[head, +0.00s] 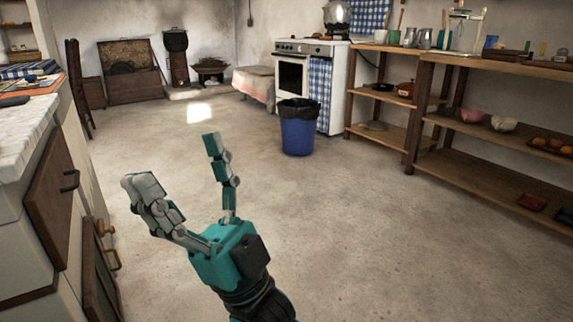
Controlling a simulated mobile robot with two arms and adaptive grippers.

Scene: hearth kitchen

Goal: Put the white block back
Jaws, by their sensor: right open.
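My right gripper (172,164) is in the lower left middle of the head view, teal and grey, raised above the floor. Its fingers are spread apart, with nothing between them. I cannot make out a white block anywhere in this view. My left gripper is not in view.
A counter (22,138) with cabinet doors runs along the left edge. A blue bin (298,136) with a black liner stands before the white stove (304,68). Wooden shelves (490,178) with bowls and jars line the right wall. The floor (380,230) between is clear.

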